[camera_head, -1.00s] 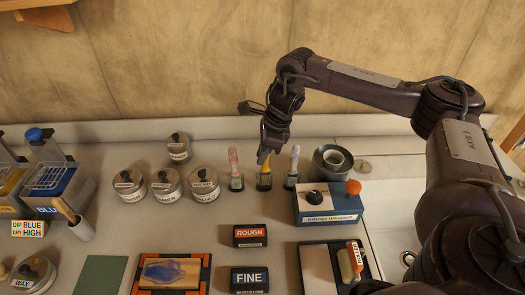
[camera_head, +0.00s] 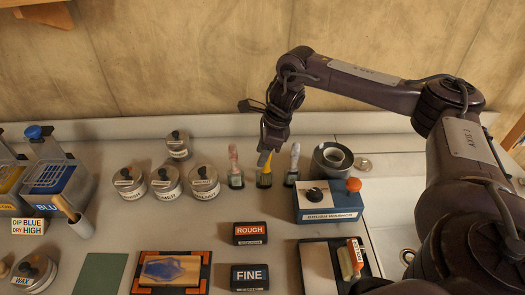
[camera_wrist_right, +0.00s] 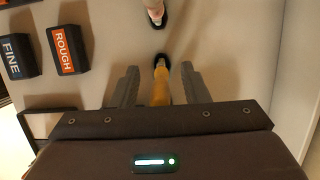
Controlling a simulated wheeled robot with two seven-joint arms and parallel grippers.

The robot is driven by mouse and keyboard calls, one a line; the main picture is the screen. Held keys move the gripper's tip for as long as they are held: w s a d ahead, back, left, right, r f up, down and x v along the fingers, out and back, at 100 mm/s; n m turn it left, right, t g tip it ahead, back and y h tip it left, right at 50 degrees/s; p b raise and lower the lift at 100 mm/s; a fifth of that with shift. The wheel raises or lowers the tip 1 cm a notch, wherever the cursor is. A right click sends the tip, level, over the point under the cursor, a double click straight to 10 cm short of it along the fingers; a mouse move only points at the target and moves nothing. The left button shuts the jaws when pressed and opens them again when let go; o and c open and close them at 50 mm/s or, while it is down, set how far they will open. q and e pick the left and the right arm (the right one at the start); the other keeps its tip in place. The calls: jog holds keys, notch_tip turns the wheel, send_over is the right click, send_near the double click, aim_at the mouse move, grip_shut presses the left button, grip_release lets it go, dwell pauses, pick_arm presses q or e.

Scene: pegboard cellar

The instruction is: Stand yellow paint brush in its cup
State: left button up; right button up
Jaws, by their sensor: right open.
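The yellow paint brush (camera_head: 264,174) stands upright at the back of the bench, its lower end in a small dark cup (camera_head: 265,185). My right gripper (camera_head: 265,158) is above it, pointing down at its upper part. In the right wrist view the yellow brush (camera_wrist_right: 161,88) lies between the two open fingers of the right gripper (camera_wrist_right: 160,86), with a visible gap on each side. The dark cup (camera_wrist_right: 162,62) shows just beyond the fingertips. The brush's upper end is hidden by the gripper body. My left gripper is not in view.
A pink brush (camera_head: 235,168) and a pale brush (camera_head: 293,165) stand in cups on either side. A blue brush warmer (camera_head: 330,215) and a grey tape-like ring (camera_head: 321,158) are at right. Several lidded tins (camera_head: 204,182) stand at left. Free bench lies in front of the cups.

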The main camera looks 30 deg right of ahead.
jog(key=shift+d+r, duration=0.1)
jog(key=shift+r, duration=0.25)
jog(key=b+v, duration=0.1)
jog(key=v, duration=0.3)
jog(key=shift+b, duration=0.3)
jog(key=shift+p+v, duration=0.5)
jog(key=shift+v, duration=0.5)
jog(key=shift+s+d+r, duration=0.1)
jog(key=shift+s+r, duration=0.1)
jog(key=shift+r, duration=0.35)
